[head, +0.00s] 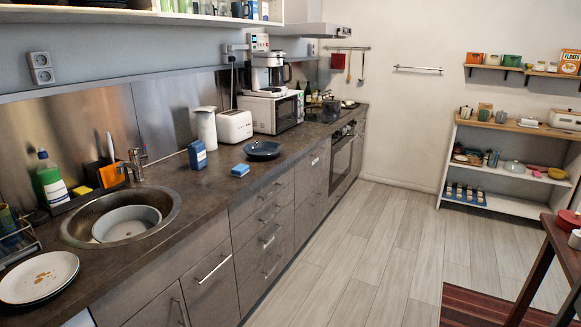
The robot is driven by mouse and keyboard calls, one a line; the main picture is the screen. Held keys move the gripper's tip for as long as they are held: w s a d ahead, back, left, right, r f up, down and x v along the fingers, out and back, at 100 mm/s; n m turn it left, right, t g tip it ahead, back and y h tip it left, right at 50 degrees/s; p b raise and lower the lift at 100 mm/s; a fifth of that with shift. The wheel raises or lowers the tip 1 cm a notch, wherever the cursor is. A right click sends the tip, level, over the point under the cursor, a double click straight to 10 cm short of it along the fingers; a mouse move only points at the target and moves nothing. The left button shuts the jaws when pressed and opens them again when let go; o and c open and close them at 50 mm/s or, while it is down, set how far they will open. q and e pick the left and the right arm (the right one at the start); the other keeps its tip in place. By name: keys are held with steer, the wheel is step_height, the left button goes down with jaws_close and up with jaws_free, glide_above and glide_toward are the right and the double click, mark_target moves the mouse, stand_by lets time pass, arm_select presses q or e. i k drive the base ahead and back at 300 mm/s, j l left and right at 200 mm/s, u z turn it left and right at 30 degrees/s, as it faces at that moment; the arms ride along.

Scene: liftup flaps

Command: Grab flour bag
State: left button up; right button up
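I cannot make out a bag clearly marked as flour. A small blue package (198,155) with a pale label stands upright on the dark counter (185,195), in front of the white jug; its label is too small to read, so I cannot tell if it is the flour. A light blue block or small packet (240,170) lies nearby. Neither of my grippers shows in the head view.
Left on the counter are a sink (165,222) with a bowl and stacked plates (40,277). A dark plate (262,149), toaster (234,126) and microwave (268,112) stand farther back. A shelf unit (500,190) is far right. Open floor (370,240) lies between.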

mark_target(197, 151)
steer(key=i+l+u, duration=0.15)
steer(key=i, duration=0.35)
steer(key=i+l+u, duration=0.15)
steer(key=i, duration=0.35)
steer(key=i+l+u, duration=0.15)
steer(key=i, duration=0.35)
